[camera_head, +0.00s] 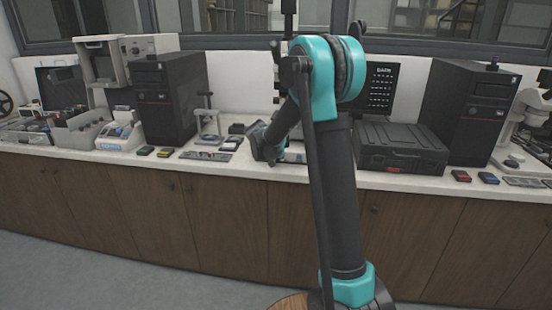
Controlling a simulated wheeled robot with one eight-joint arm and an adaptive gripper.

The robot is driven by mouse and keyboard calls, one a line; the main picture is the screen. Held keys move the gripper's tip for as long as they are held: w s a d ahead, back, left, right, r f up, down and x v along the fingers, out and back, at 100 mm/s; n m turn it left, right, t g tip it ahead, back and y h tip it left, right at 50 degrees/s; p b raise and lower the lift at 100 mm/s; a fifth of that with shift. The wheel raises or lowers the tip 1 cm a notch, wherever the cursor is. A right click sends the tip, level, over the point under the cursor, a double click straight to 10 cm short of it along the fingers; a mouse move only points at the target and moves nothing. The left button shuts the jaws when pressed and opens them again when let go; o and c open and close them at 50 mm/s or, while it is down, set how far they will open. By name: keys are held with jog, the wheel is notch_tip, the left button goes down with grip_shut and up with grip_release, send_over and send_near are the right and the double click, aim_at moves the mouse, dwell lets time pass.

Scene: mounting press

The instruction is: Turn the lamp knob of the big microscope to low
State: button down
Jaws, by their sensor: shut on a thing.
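A tall microscope stands on the counter at the middle, mostly hidden behind my arm. Its dark upper part (289,14) shows above the arm, and a bit of its pale base (295,157) shows low beside it. My gripper (262,150) is low over the counter, at the left side of that base. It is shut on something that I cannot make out. The lamp knob cannot be seen from here, so its setting cannot be told. Another white microscope (530,113) is partly cut off at the right edge.
A black case (400,147) lies right of my arm, with a black computer tower (467,112) beyond it. Another tower (164,100) and a small stand (208,124) are on the left. Small coloured boxes (462,176) lie along the front edge.

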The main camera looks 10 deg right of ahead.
jog(key=c, duration=1.5)
grip_release()
jog(key=v, duration=1.2)
jog(key=s+d+f+g+y, duration=0.1)
jog(key=s+f, duration=0.4)
jog(key=s, duration=0.6)
jog(key=s+d+f+n+g+y, duration=0.1)
jog(key=s+d+f, duration=0.3)
jog(key=s, duration=0.8)
jog(key=s+d+f+n+g+y, duration=0.1)
jog(key=s+d+f+y, duration=0.1)
jog(key=s+f, duration=0.5)
jog(key=s+d, duration=0.1)
jog(key=s, duration=0.4)
